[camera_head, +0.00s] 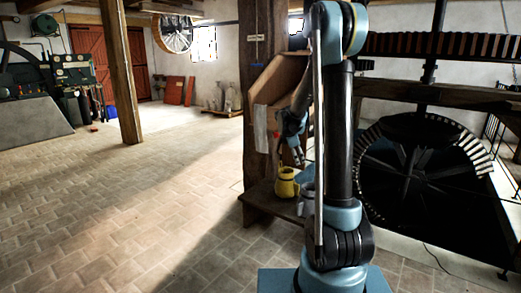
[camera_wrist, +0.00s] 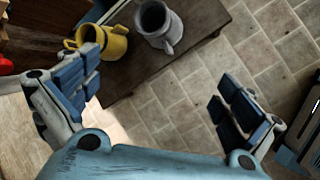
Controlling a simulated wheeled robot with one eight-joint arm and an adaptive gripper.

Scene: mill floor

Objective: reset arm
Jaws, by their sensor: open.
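My gripper (camera_head: 296,158) hangs above the low wooden bench in the head view, partly beside my own arm column. In the wrist view my gripper (camera_wrist: 160,100) has its two fingers wide apart, with only the brick floor and the bench edge between them. It is open and holds nothing. A yellow mug (camera_head: 286,184) stands on the bench below the gripper. In the wrist view the mug (camera_wrist: 108,42) is at the upper left, partly behind the left finger. A grey jug (camera_wrist: 160,27) stands beside it.
The wooden bench (camera_head: 284,207) adjoins a wooden post and a slanted wooden chute (camera_head: 280,82). A large dark gear wheel (camera_head: 420,165) stands at right. A timber post (camera_head: 121,70) rises at left. The brick floor (camera_head: 130,200) at left is wide and clear.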

